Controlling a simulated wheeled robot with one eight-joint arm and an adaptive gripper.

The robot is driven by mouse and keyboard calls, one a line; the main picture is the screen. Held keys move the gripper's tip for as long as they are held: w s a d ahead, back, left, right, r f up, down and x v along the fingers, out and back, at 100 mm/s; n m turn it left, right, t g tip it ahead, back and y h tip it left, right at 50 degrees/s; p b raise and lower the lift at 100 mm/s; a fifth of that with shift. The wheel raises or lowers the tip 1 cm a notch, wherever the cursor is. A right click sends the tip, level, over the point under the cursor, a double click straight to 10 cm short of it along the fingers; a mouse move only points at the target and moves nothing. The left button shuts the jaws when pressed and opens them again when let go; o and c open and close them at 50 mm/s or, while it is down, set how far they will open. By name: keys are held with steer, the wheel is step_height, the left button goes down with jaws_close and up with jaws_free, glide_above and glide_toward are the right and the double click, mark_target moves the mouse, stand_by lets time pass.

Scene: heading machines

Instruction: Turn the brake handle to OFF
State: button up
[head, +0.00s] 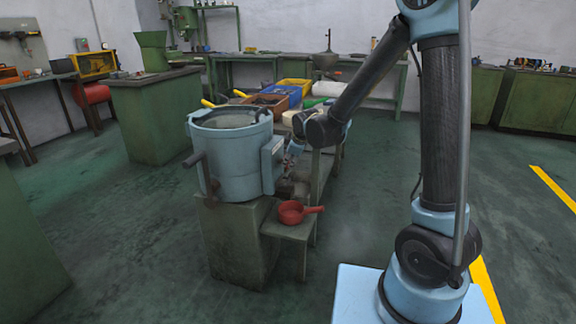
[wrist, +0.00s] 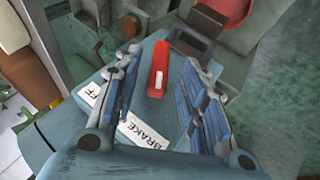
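The brake handle (wrist: 159,62) is a red bar with a small white mark, on a blue-grey panel (wrist: 160,108) in the wrist view. The panel has a white BRAKE label (wrist: 146,132) and a partly hidden label on the left showing "FF" (wrist: 91,93). The handle runs nearly straight up the picture, not towards the FF label. My gripper (wrist: 162,58) is open, one finger on each side of the handle, with visible gaps. In the head view my gripper (head: 292,148) is beside the box on the right side of the blue-grey tub machine (head: 228,165); the handle is not clear there.
A red pan (head: 291,212) sits on a low stand just below my gripper. Behind are a blue bin (head: 273,89), a brown bin and a yellow bin on a bench. A green cabinet (head: 155,115) stands at the left.

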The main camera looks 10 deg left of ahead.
steer(key=shift+x, duration=2.6)
jaws_close()
